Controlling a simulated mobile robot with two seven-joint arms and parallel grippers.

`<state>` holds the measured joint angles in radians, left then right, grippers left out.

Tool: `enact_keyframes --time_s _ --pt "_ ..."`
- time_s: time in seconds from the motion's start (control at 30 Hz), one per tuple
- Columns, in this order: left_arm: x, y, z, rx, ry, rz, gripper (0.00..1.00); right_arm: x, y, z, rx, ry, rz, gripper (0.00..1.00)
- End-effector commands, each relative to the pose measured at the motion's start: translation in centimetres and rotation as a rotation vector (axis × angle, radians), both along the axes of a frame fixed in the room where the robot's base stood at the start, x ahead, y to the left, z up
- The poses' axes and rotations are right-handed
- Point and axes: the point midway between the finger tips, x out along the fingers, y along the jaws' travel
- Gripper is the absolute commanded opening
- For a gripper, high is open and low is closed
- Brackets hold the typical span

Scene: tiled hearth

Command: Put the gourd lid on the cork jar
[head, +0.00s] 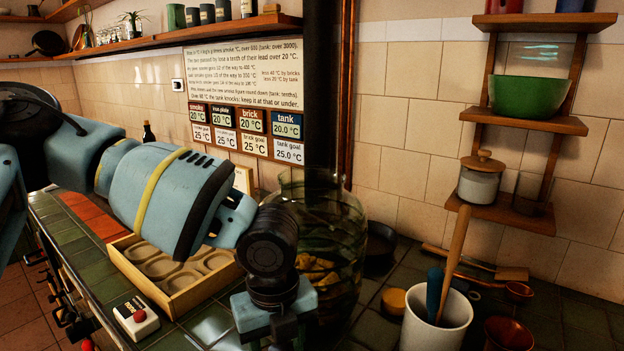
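A large clear glass jar (345,235) stands on the dark tiled top, partly behind my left arm, with yellow-brown pieces visible inside. I cannot tell if it is the cork jar. A round yellow-orange piece (393,301) lies on the tiles right of the large jar. I cannot make out which thing is the gourd lid. My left arm reaches across in front of the large jar; its wrist points down and its fingertips are below the picture. My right gripper is not in view.
A white crock (437,328) with upright tools stands at the front right, near a copper vessel (508,335). A wooden tray (178,298) with round hollows and a red-button box (137,315) lie left. A green bowl (528,96) sits on a shelf. A dark pipe rises behind.

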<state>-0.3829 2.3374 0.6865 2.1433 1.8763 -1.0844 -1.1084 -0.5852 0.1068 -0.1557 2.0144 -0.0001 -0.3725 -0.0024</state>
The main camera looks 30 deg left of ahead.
Motion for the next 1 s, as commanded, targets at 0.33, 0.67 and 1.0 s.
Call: enact_keyframes --time_s 0.33,0.67,1.0 --pt "-0.01 0.01 0.02 0.0 0.0 0.0 0.49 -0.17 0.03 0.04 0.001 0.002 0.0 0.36" --pt "-0.01 0.02 0.01 0.001 0.001 0.0 0.49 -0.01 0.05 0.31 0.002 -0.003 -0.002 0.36" --pt "-0.01 0.01 0.0 0.001 0.001 0.0 0.15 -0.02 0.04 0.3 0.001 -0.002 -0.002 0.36"
